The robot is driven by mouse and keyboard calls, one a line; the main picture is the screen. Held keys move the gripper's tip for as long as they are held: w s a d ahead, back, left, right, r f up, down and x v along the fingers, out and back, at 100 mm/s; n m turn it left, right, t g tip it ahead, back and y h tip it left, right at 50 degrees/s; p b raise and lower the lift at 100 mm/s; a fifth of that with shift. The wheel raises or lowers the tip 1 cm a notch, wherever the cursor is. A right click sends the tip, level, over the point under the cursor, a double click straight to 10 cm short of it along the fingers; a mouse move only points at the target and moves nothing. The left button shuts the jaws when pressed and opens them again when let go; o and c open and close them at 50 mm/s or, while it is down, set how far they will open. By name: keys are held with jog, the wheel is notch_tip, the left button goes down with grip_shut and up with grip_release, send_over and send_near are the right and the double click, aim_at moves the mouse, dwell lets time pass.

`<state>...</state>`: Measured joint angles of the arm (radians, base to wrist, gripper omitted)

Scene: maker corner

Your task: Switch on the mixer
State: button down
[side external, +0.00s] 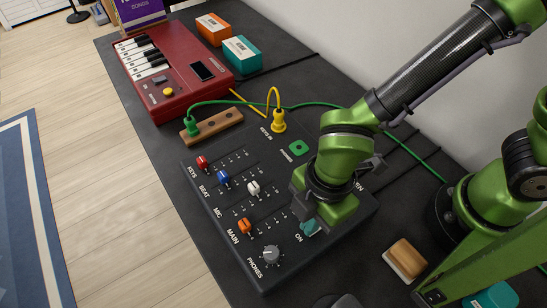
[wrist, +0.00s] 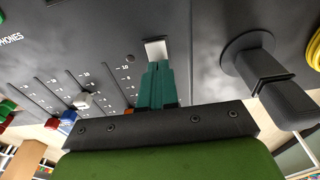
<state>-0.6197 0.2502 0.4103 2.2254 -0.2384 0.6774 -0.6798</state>
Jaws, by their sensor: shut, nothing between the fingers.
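The mixer (side external: 225,225) is a dark sloped panel in the middle of the side view, with red, blue, white and orange fader caps and a grey knob (side external: 271,254). My gripper (side external: 308,228) is low over its near right part, beside the printed word ON. Its teal fingers (wrist: 157,84) are shut together and empty. In the wrist view a small pale piece (wrist: 157,50), perhaps the switch, lies just beyond the fingertips. I cannot tell whether they touch. In the side view my gripper hides that spot, so the switch position does not show.
A red keyboard (side external: 172,90) and orange (side external: 213,29) and teal boxes (side external: 242,54) stand behind. Green (side external: 335,106) and yellow cables run to the mixer area. A wooden block (side external: 406,258) lies to the right. A dark round-based object (wrist: 265,85) stands near my fingers.

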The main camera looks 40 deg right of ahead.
jog(key=shift+a+f, duration=0.1)
jog(key=shift+f, duration=0.2)
jog(key=shift+d+r, duration=0.2)
jog(key=shift+d, duration=0.65)
jog(key=shift+r, duration=0.1)
jog(key=shift+r, duration=0.2)
notch_tip(320, 180, up, 13)
jog(key=d, duration=0.1)
jog(key=shift+d+r, duration=0.2)
jog(key=shift+d, duration=0.15)
